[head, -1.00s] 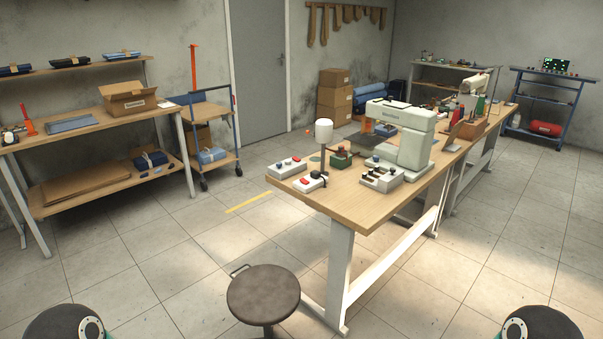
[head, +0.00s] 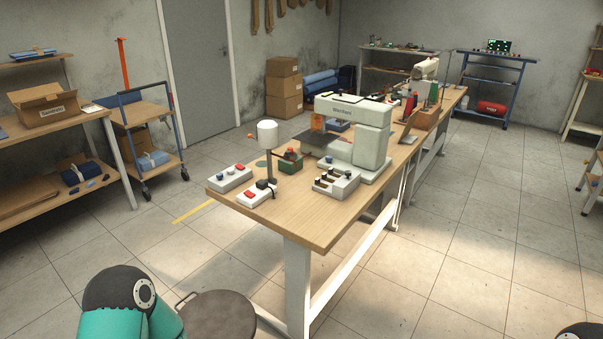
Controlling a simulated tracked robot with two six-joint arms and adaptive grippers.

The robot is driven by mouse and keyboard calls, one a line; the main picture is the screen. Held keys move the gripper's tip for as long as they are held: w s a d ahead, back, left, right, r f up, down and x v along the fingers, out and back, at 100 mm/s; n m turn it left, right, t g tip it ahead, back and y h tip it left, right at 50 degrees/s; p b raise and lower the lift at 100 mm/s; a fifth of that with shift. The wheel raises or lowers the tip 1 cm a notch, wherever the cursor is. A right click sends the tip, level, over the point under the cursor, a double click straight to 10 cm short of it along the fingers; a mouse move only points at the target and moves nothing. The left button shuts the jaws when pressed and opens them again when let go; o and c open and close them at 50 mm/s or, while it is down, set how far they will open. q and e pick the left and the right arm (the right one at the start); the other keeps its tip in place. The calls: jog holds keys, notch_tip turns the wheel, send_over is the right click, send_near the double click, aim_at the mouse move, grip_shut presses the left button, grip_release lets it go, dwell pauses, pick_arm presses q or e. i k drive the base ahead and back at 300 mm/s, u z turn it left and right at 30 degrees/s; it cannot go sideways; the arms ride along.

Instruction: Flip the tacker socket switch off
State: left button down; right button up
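A wooden workbench (head: 300,222) stands in the middle of the head view. A small white socket box (head: 257,194) with a red switch and a black plug-like piece sits at its near left corner. A longer white box (head: 230,178) with red and dark buttons lies just behind it. I cannot tell which is the tacker's, nor the switch position. Neither gripper is in view; only parts of my arms show at the bottom.
A dark round stool (head: 218,318) stands close before the bench's near end, beside my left arm. A white-capped post (head: 267,133) rises behind the socket box. A blue trolley (head: 148,130) and shelving stand left. The floor right of the bench is clear.

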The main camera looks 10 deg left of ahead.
aim_at(247, 193)
jog(key=z, duration=0.25)
jog(key=i, duration=1.25)
jog(key=u, duration=0.2)
